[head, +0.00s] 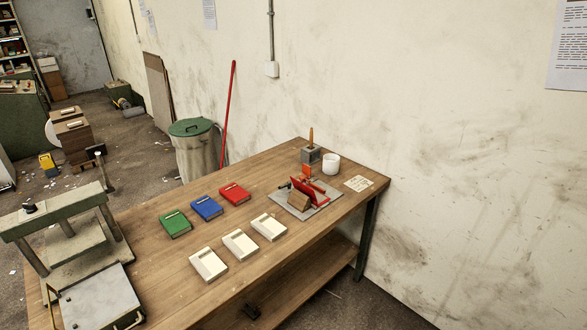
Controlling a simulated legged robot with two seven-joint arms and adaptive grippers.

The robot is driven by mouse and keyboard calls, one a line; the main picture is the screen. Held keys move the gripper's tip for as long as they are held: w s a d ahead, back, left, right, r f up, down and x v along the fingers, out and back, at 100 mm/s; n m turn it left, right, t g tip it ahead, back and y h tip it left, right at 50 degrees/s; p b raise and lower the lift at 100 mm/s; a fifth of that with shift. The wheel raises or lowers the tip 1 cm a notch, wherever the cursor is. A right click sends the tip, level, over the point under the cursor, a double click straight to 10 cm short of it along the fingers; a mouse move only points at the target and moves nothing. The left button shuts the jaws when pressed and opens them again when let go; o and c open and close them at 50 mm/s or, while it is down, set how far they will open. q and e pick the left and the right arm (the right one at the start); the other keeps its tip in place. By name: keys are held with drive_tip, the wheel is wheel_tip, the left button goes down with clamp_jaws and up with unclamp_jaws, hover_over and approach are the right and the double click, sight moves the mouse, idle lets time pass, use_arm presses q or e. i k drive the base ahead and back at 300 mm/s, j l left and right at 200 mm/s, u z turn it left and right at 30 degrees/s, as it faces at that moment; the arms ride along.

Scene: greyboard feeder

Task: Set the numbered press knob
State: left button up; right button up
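A green press (55,215) stands at the left end of the wooden table, with a beam on posts. A small black knob (30,207) sits on top of its beam, near the left end. The knob is small, and I cannot read any numbers on it. A dark lever (100,165) with a block-like end rises at the right of the beam. A pale grey plate (100,300) with a yellow handle lies in front of the press. Neither of my grippers is in view.
Green (175,224), blue (207,208) and red (235,193) boxes and three white boxes (240,244) lie on the table (150,255). A red fixture (310,190), white cup (331,164) and brush holder (311,154) stand at the far end. A bin (196,150) stands behind.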

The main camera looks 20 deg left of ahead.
sight(31, 208)
drive_tip(key=k+j, duration=0.8)
drive_tip(key=j, duration=0.25)
drive_tip(key=k+j+z, duration=0.1)
drive_tip(key=j, duration=0.3)
drive_tip(key=k+j, duration=0.15)
drive_tip(key=j, duration=0.25)
drive_tip(key=k+j, duration=0.15)
drive_tip(key=j, duration=0.2)
drive_tip(key=k+j+z, duration=0.1)
drive_tip(key=j, duration=0.3)
drive_tip(key=k+j, duration=0.2)
drive_tip(key=j, duration=0.2)
